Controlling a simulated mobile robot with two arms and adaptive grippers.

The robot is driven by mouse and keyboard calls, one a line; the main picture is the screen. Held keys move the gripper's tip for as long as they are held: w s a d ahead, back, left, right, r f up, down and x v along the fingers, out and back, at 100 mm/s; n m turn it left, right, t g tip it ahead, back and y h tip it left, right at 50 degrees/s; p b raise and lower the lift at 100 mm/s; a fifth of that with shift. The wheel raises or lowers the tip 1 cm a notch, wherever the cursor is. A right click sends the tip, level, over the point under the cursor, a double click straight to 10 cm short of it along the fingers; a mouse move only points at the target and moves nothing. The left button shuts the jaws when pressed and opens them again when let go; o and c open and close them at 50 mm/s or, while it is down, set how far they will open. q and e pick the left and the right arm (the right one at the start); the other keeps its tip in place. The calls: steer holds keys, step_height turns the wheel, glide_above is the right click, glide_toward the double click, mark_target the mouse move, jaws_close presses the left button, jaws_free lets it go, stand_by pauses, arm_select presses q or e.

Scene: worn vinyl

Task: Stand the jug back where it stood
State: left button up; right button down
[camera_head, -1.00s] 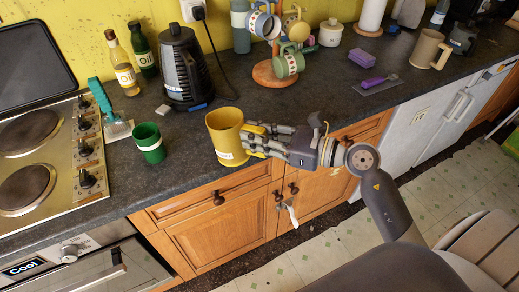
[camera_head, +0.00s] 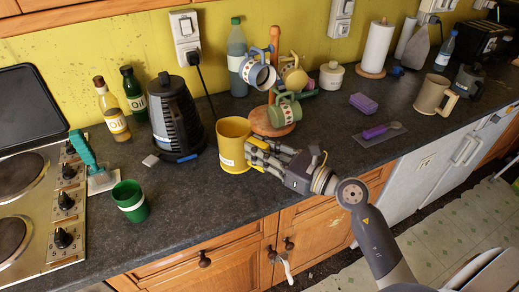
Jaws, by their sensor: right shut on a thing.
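The yellow jug (camera_head: 232,147) is upright above the dark worktop (camera_head: 190,215), right of the black kettle (camera_head: 172,115) and in front of the mug tree. A pale label shows on its side. My right gripper (camera_head: 258,155) is shut on the jug at its right side, with the fingers over the handle area, which they hide. I cannot tell whether the jug's base touches the worktop. My left gripper is not in view.
A green cup (camera_head: 131,202) stands at the front left, near the hob (camera_head: 28,225). The mug tree (camera_head: 273,120) is close behind the jug. A purple spoon (camera_head: 380,130) and sponge (camera_head: 364,104) lie to the right. The worktop between cup and jug is clear.

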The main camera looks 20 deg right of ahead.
mark_target(260, 170)
steer(key=shift+f+b, duration=1.9)
steer(key=shift+f, duration=0.15)
steer(key=shift+f+b, duration=0.7)
steer(key=shift+f, duration=0.05)
steer(key=shift+f+b, duration=0.5)
steer(key=shift+f, duration=0.2)
steer(key=c, duration=1.4)
jaws_free()
steer(key=shift+o, duration=0.2)
steer(key=shift+f, duration=0.15)
